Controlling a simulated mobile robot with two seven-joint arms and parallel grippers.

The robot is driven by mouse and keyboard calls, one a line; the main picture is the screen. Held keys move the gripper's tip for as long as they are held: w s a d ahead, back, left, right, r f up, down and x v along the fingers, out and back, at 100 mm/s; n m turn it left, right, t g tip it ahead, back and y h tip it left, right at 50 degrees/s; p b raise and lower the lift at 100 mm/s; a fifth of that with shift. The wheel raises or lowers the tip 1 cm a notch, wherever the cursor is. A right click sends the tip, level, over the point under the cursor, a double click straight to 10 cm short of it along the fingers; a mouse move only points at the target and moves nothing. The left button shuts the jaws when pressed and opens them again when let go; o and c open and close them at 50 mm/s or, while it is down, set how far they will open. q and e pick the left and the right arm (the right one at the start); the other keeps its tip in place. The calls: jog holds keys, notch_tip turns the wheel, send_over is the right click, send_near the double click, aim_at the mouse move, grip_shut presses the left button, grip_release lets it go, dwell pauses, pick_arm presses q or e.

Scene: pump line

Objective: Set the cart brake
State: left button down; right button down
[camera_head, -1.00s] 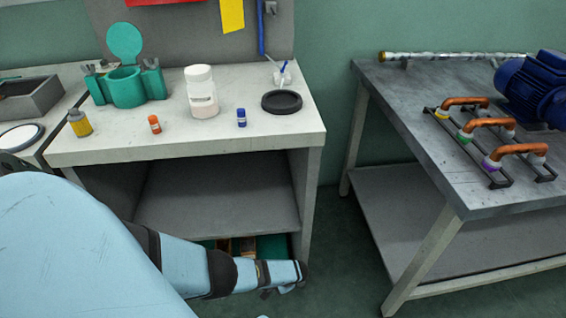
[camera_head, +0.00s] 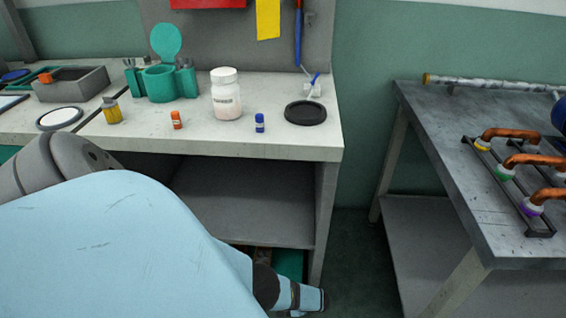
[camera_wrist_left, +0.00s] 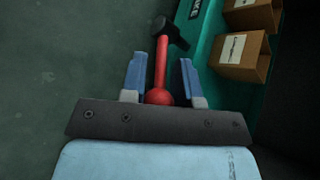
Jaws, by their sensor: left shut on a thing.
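In the left wrist view, a red lever (camera_wrist_left: 161,62) with a round red knob (camera_wrist_left: 159,96) stands between the two blue fingers of my left gripper (camera_wrist_left: 162,63). The gripper is shut on this lever. The lever's far end meets a black pivot (camera_wrist_left: 170,31) beside the green cart (camera_wrist_left: 204,42). In the head view, a small part of the green cart (camera_head: 290,263) shows under the bench, largely hidden by the bench and my arm. My left arm reaches down there; its fingers cannot be made out. My right gripper is not in view.
The cart carries cardboard boxes (camera_wrist_left: 240,55). The bench (camera_head: 270,146) above holds a white bottle (camera_head: 227,100), small vials and a black dish (camera_head: 305,113). A metal table (camera_head: 470,215) with copper pipes stands at right. Floor is open between them.

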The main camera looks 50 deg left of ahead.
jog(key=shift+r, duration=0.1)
pick_arm(q)
jog(key=c, duration=1)
grip_release()
jog(key=shift+o, duration=0.2)
jog(key=shift+a, duration=0.1)
